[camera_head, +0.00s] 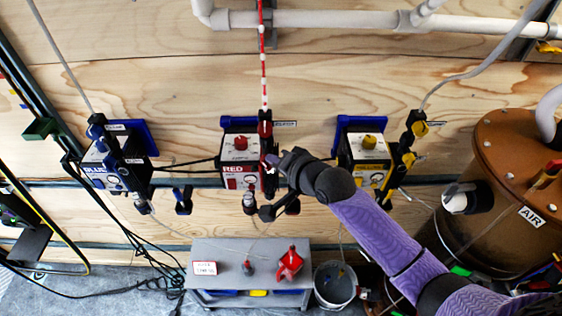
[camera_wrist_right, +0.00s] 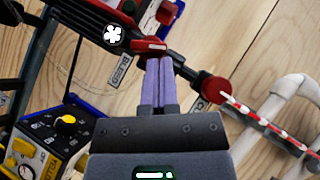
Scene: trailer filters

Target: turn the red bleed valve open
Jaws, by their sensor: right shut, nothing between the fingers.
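The red unit (camera_head: 238,180) hangs on the plywood wall at the centre, with a red-and-white striped line running up from it. The red bleed valve (camera_head: 270,162) is on the dark fitting at the unit's right side, partly hidden by my right gripper (camera_head: 280,160). In the right wrist view my gripper's purple fingers (camera_wrist_right: 158,66) are shut and empty. Their tips are at the red valve handle (camera_wrist_right: 148,49), which lies across the dark fitting. I cannot tell whether they touch it. My left gripper is not in view.
A blue unit (camera_head: 103,170) hangs to the left and a yellow unit (camera_head: 366,150) to the right, also in the right wrist view (camera_wrist_right: 45,140). A brown AIR tank (camera_head: 500,210) stands right.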

